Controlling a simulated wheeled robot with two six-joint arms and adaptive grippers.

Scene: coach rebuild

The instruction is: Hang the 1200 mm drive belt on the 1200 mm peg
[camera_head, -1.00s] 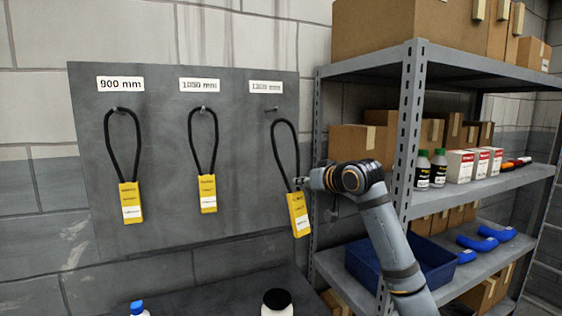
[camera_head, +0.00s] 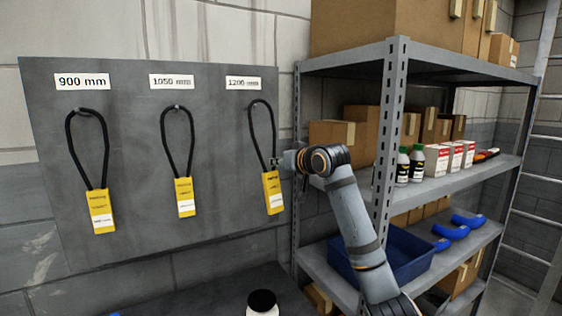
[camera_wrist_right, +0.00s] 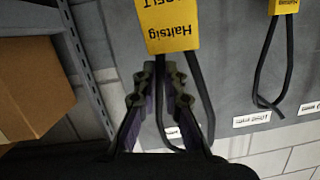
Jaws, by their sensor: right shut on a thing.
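The 1200 mm drive belt (camera_head: 250,132) is a black loop with a yellow sleeve (camera_head: 271,192) at its lower end. My right gripper (camera_head: 277,162) is shut on the belt just above the sleeve. In the right wrist view, my right gripper (camera_wrist_right: 161,78) closes on one belt strand beside the yellow sleeve (camera_wrist_right: 168,25). The loop's top is at the peg spot under the 1200 mm label (camera_head: 243,83); I cannot tell whether the loop is around the peg or in front of it. My left gripper is not in view.
Two other belts hang under the 900 mm label (camera_head: 82,82) and the 1050 mm label (camera_head: 172,81) on the grey board (camera_head: 130,130). A metal shelf (camera_head: 393,150) with boxes, bottles and a blue bin (camera_head: 400,262) stands close right of my arm.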

